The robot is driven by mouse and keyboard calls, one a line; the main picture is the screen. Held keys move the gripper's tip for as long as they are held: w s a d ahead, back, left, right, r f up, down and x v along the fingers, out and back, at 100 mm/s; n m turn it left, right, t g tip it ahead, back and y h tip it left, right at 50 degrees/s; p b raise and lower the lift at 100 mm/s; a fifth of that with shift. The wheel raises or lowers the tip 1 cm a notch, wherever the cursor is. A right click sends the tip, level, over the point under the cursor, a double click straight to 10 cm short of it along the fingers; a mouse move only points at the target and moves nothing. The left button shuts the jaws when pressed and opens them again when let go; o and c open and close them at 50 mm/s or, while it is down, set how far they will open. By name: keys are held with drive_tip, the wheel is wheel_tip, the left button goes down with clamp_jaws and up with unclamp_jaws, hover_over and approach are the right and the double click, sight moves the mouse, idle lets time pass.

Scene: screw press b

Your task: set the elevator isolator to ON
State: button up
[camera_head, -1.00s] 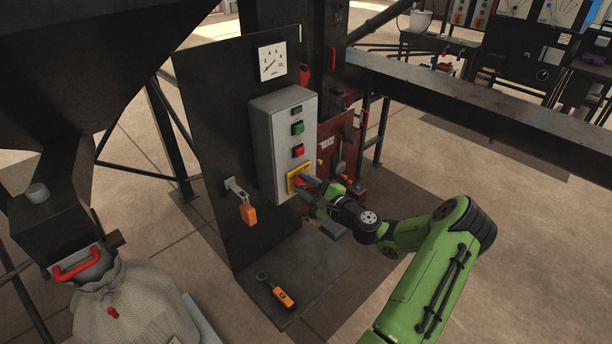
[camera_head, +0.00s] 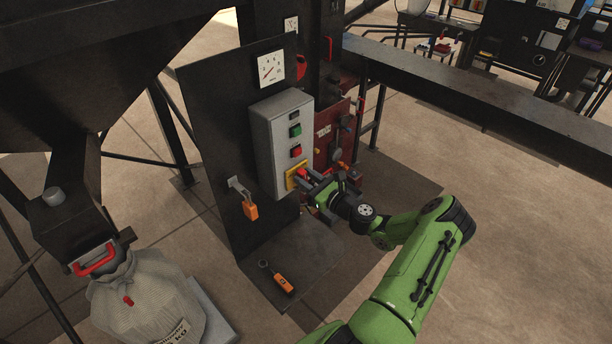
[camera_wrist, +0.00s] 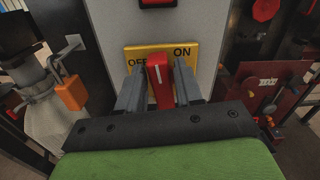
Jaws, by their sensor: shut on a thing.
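The elevator isolator is a red handle (camera_wrist: 159,80) on a yellow plate (camera_wrist: 132,52), low on the grey control box (camera_head: 268,140). The plate is lettered OFF at left and ON at right in the wrist view. The handle stands nearly upright in the wrist view, between the two words, covering part of OFF. My gripper (camera_wrist: 157,84) is shut on the handle, one grey finger on each side. In the head view, my gripper (camera_head: 308,184) reaches the plate (camera_head: 291,179) from the right.
Green (camera_head: 295,130) and red (camera_head: 296,151) buttons sit above the isolator. An orange padlock (camera_head: 251,211) hangs on the dark panel at left. An orange-handled tool (camera_head: 283,283) lies on the base plate. Red machinery (camera_head: 330,140) stands close behind. Open floor lies at right.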

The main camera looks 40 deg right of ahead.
drive_tip(key=shift+m, duration=0.6)
drive_tip(key=shift+f+p, duration=0.1)
drive_tip(key=shift+p, duration=0.2)
clamp_jaws()
drive_tip(key=o, duration=0.8)
unclamp_jaws()
drive_tip(key=shift+d, duration=0.1)
drive_tip(key=s, duration=0.8)
drive_tip(key=s+b, duration=0.1)
drive_tip(key=s, duration=0.6)
drive_tip(key=shift+s+d, duration=0.2)
drive_tip(key=shift+s, duration=0.2)
